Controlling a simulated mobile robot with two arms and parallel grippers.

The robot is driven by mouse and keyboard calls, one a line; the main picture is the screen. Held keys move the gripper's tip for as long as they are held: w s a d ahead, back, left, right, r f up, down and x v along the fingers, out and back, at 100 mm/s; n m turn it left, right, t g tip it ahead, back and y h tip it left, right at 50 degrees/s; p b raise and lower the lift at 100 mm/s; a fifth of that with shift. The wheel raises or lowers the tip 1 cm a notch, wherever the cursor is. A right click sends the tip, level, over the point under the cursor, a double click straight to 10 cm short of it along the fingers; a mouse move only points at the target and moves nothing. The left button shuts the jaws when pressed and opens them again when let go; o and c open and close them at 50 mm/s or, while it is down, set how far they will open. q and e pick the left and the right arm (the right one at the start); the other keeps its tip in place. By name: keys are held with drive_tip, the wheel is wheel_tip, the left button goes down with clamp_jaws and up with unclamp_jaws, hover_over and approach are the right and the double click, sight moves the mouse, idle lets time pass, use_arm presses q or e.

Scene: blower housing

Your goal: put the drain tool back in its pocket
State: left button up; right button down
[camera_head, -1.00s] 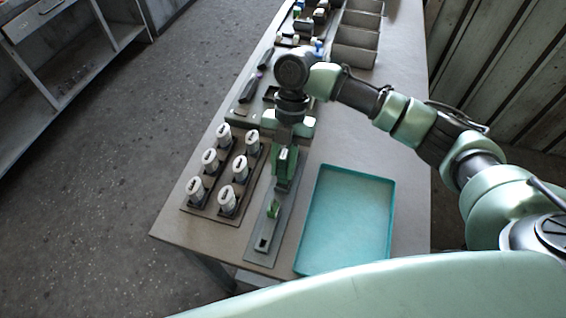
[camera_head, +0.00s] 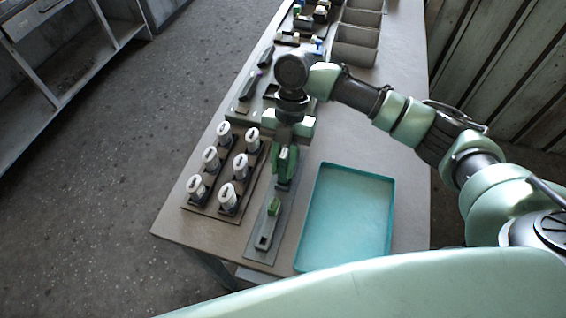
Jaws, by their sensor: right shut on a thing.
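My right gripper (camera_head: 284,176) points down over the upper part of a narrow grey plate (camera_head: 251,256) on the bench. It is shut on a slim thing, seemingly the drain tool, mostly hidden by the green fingers. I cannot tell whether the held thing touches the plate. No pocket can be made out clearly as the tool's own. My left gripper is out of view.
Several white-capped cylinders (camera_head: 228,194) stand in a brown rack left of the gripper. A teal tray (camera_head: 346,222) lies empty to the right. Behind are a holder with dark tools (camera_head: 251,86) and grey bins (camera_head: 355,50).

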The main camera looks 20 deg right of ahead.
sight(286, 149)
drive_tip(key=shift+f+b, duration=0.55)
drive_tip(key=shift+f, duration=0.7)
drive_tip(key=c, duration=1.1)
unclamp_jaws()
drive_tip(key=b+v, duration=0.2)
drive_tip(key=v, duration=0.5)
drive_tip(key=shift+w+r, duration=0.15)
drive_tip(key=shift+r, duration=0.2)
